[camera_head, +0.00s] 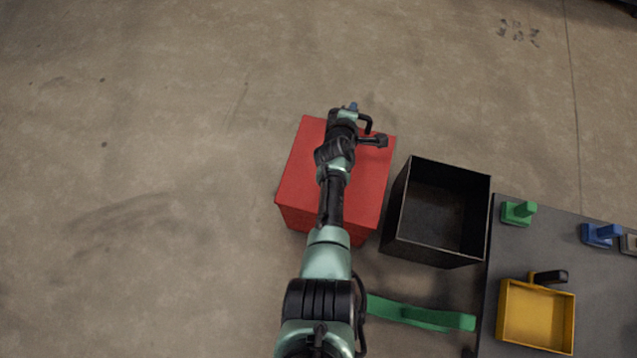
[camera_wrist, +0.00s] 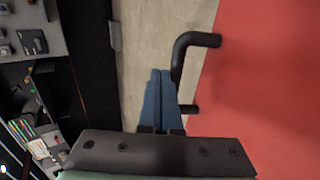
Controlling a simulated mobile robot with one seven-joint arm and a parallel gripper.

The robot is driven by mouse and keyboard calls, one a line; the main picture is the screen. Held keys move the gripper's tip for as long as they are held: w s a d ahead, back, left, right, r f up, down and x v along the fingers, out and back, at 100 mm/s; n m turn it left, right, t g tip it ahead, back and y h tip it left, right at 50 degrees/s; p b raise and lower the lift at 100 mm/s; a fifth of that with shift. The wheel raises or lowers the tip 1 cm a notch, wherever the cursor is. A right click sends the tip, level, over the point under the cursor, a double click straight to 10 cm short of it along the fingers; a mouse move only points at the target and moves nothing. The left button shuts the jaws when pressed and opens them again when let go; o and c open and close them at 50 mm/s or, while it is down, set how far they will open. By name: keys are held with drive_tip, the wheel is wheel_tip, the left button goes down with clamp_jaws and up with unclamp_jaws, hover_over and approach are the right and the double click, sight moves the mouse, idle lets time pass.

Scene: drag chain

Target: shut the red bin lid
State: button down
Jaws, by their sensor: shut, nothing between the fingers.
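The red bin (camera_head: 302,170) stands on the floor with a plain red face over its top; the arm hides its middle. I cannot tell whether the lid is fully down. In the wrist view the red surface (camera_wrist: 270,80) fills the right side, and a black bent handle (camera_wrist: 178,58) sticks out from its left edge. My gripper's blue fingers (camera_wrist: 160,97) are together and empty, just left of the handle in that picture. I cannot tell whether they touch it. In the head view my gripper (camera_head: 352,106) is over the far part of the bin.
An open, empty black bin (camera_head: 410,245) stands close to the right of the red one. A dark table (camera_head: 560,260) at the far right holds a yellow tray (camera_head: 505,320), a green block (camera_head: 518,212) and a blue block (camera_head: 600,235). A green bar (camera_head: 420,317) lies in front. Floor left is clear.

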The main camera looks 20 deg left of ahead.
drive_tip(key=shift+r, duration=0.1)
drive_tip(key=s+r+p, duration=0.3)
drive_tip(key=r+p, duration=0.9)
drive_tip(key=r, duration=0.1)
drive_tip(key=shift+r, duration=0.25)
drive_tip(key=shift+a, duration=0.1)
